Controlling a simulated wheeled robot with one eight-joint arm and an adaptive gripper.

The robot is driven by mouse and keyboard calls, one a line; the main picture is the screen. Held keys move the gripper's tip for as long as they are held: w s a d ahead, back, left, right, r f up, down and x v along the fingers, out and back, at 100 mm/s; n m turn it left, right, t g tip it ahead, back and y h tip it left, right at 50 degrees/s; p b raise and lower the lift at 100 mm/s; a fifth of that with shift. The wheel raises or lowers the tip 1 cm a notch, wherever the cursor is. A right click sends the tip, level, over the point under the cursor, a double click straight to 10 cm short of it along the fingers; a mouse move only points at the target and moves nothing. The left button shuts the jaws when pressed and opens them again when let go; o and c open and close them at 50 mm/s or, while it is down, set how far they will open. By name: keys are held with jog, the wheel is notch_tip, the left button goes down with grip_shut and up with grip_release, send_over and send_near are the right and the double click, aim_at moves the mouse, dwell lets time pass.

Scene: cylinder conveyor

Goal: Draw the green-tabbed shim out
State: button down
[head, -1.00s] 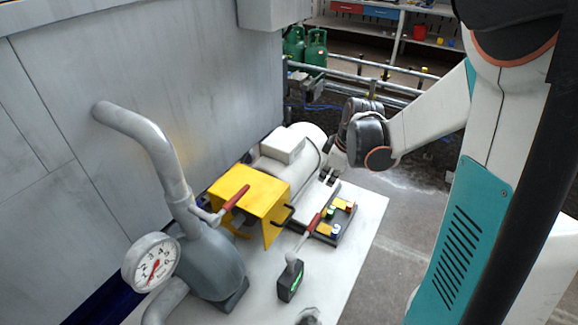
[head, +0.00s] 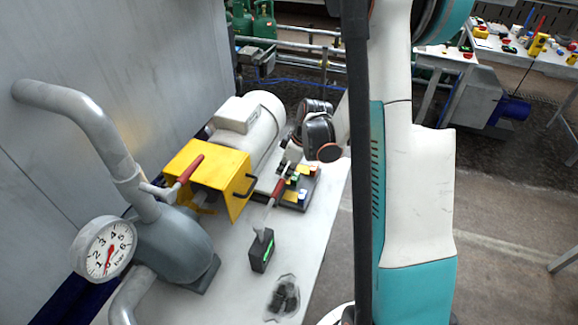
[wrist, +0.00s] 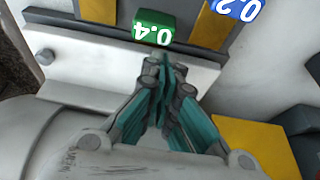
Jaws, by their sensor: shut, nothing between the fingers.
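The green-tabbed shim shows in the wrist view as a green tab (wrist: 153,27) marked 0.4, beside yellow strips on a grey plate. A small green patch (head: 294,178) by the dark shim rack marks it in the head view. My gripper (wrist: 164,82) is shut and empty, its fingertips just short of the green tab in the picture and apart from it. In the head view my gripper (head: 284,167) is small, at the rack's far edge. A blue tab (wrist: 235,8) marked 0.2 lies to the right of the green one, cut by the frame's top edge.
The white motor (head: 262,118) and yellow guard (head: 215,160) with a red-handled lever stand left of the rack (head: 312,182). A red-handled tool in a dark block (head: 262,252) stands in front. A gauge (head: 104,248) is at left.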

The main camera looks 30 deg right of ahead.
aim_at(297, 181)
jog(key=shift+w+a+f, duration=0.1)
jog(key=shift+w+f, duration=0.05)
jog(key=shift+f, duration=0.3)
jog(key=s+d, duration=0.1)
jog(key=s, duration=0.1)
jog(key=s+d+b, duration=0.1)
jog(key=s+d, duration=0.1)
jog(key=shift+s+d, duration=0.15)
jog(key=shift+r, duration=0.15)
